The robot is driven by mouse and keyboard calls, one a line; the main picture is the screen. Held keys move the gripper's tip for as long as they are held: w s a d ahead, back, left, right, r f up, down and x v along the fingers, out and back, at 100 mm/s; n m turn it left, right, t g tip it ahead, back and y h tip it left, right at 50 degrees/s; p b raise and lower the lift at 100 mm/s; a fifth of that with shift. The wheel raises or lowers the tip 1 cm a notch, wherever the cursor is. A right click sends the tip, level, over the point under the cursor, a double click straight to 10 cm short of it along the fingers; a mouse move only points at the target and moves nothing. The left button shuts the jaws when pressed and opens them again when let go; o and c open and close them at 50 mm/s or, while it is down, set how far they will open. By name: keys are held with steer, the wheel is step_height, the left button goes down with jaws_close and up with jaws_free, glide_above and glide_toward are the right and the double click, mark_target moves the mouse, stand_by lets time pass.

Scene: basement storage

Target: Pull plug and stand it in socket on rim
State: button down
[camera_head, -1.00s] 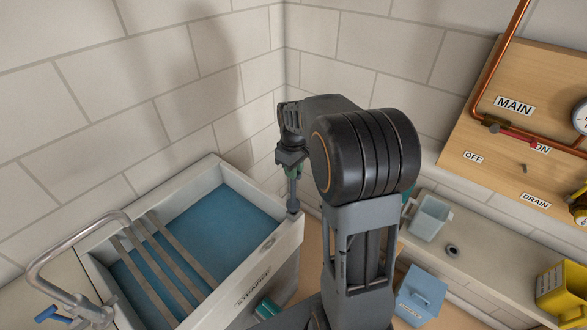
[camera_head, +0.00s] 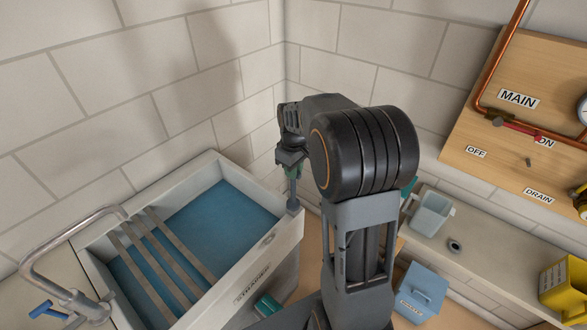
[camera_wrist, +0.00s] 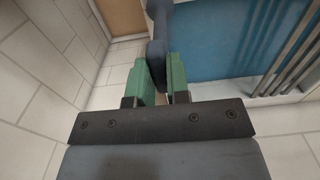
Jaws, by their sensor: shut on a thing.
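My gripper (camera_head: 292,172) is over the far right corner of the sink (camera_head: 283,229). Its green fingers (camera_wrist: 160,80) are shut on the dark blue-grey plug (camera_wrist: 157,40), which also shows below the fingers in the head view (camera_head: 292,194). The plug hangs roughly upright, with its lower end at the sink rim's corner. I cannot tell whether it is seated in a socket there; the socket is not clearly visible. Blue water (camera_head: 218,224) lies in the sink, and also shows in the wrist view (camera_wrist: 225,45).
Grey bars (camera_head: 158,255) cross the sink, beside a curved tap (camera_head: 75,238). Tiled walls stand close behind the gripper. A shelf on the right holds a pale container (camera_head: 430,215), a dark ring (camera_head: 455,246) and a yellow holder (camera_head: 562,285). A blue box (camera_head: 420,290) stands below.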

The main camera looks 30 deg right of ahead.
steer(key=shift+f, duration=0.2)
steer(key=c, duration=1)
jaws_free()
step_height(320, 180, up, 14)
steer(key=shift+f+b, duration=0.1)
steer(key=shift+b, duration=0.4)
steer(key=s+a+f+m+t, duration=0.1)
steer(key=s+a+f, duration=0.1)
steer(key=s, duration=0.3)
steer(key=s+a+f+m+t, duration=0.2)
steer(key=s+a, duration=0.2)
steer(key=s, duration=0.1)
steer(key=s+a+f+m+t, duration=0.1)
steer(key=s+a+f, duration=0.2)
steer(key=s, duration=0.3)
steer(key=shift+a+f+m+t, duration=0.1)
steer(key=shift+a+m+t, duration=0.1)
steer(key=shift+m+t, duration=0.15)
